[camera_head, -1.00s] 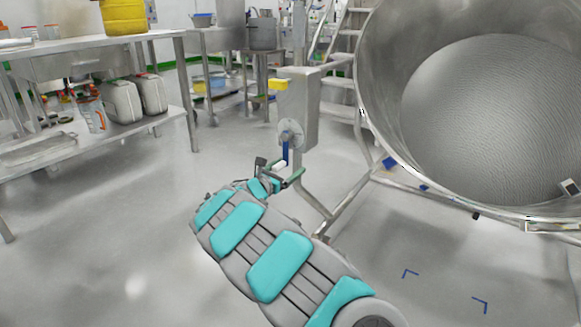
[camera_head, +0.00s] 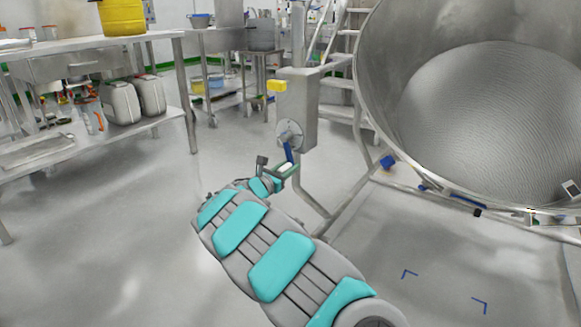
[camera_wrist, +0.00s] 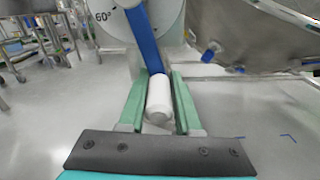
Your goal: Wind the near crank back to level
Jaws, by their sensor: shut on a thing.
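The near crank has a blue arm (camera_head: 289,152) hanging from a round hub (camera_head: 289,134) on a grey box (camera_head: 297,108). The arm points down and slightly right in the head view. At its lower end is a white handle (camera_wrist: 159,98). My gripper (camera_wrist: 157,100) is shut on the handle, with one green finger on each side. In the head view my gripper (camera_head: 285,170) is at the crank's lower end. The wrist view shows a white dial (camera_wrist: 112,22) marked 60° behind the blue arm. A large steel bowl (camera_head: 385,90) sits tilted at the right.
A tubular frame (camera_head: 350,205) stands below the box and bowl. Steel benches (camera_head: 85,58) with containers line the left, and a ladder (camera_head: 338,82) stands behind. The floor (camera_head: 120,220) at the left is open. Blue corner marks (camera_head: 410,273) lie on the floor at the right.

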